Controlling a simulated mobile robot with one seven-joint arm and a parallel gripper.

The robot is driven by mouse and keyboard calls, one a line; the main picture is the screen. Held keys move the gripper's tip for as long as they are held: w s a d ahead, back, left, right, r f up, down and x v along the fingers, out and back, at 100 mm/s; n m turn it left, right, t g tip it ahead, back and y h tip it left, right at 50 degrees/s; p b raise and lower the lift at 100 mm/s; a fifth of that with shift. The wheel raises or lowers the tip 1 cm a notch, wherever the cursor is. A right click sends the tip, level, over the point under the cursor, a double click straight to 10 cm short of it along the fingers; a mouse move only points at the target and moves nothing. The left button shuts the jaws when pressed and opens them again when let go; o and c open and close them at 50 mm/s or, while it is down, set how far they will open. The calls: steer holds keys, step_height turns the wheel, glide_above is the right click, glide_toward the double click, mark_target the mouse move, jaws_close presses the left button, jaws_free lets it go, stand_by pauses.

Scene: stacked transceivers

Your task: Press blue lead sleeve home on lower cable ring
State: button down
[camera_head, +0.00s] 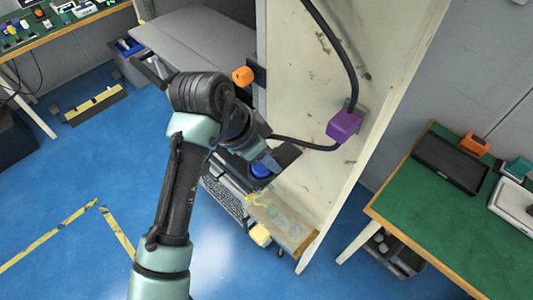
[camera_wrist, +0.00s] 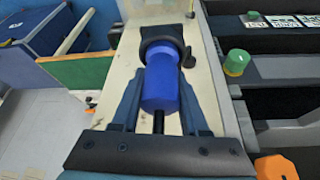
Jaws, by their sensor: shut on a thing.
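My gripper (camera_wrist: 158,98) is shut on the blue lead sleeve (camera_wrist: 159,78), with one dark finger on each side. A dark lead (camera_wrist: 158,122) runs from the sleeve's near end back towards the palm. The sleeve's far end meets a black cable ring (camera_wrist: 162,33) on the pale panel (camera_wrist: 205,75). The ring hides that end, so I cannot tell how deep it sits. In the head view the sleeve (camera_head: 261,169) shows as a small blue patch beside my gripper (camera_head: 265,160), low at the panel; my wrist partly hides this area.
A purple block (camera_head: 344,124) with black cables (camera_head: 345,60) sits on the panel's face. An orange piece (camera_head: 242,75) is at the panel's left edge. A green-topped bench (camera_head: 430,215) stands right. The wrist view shows a green cylinder (camera_wrist: 236,62) on a shelf at right.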

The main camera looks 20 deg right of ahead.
steer(key=shift+c, duration=1.7)
jaws_free()
